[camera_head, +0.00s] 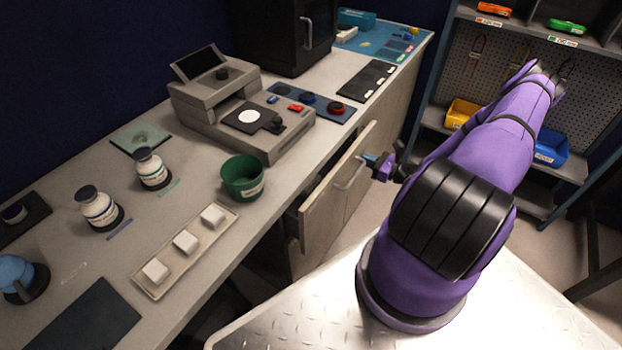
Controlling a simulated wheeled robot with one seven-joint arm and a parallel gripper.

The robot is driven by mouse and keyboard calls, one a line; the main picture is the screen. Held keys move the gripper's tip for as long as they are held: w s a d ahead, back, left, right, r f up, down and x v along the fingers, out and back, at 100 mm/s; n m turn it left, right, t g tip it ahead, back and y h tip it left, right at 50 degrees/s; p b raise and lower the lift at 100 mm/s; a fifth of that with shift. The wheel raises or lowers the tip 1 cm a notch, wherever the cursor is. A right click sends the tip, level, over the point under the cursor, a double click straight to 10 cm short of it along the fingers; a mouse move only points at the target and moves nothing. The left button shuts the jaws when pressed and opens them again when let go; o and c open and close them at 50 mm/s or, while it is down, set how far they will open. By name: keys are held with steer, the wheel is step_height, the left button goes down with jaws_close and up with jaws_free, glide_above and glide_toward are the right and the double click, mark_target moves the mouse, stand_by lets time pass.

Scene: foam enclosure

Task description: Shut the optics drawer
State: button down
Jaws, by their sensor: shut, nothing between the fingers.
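The optics drawer (318,212) is a pale wooden front with a metal bar handle (352,172), under the counter right of the green pot. It stands pulled out, with a dark gap between its front and the cabinet. My gripper (367,158) is shut and empty, just right of the handle at about the drawer front's upper edge. I cannot tell whether it touches the handle or the front. No label on the drawer is readable.
The counter (225,295) holds a grey instrument (190,98), a green pot (243,180), white bottles and a tray of white blocks (141,283). Shelving (560,185) with coloured bins stands at the right. Some floor shows between the cabinets and shelving.

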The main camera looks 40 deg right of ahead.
steer(key=shift+x, duration=3)
steer(key=v, duration=1.5)
steer(key=shift+s, duration=0.35)
steer(key=shift+d+r, duration=0.1)
steer(key=shift+d, duration=0.1)
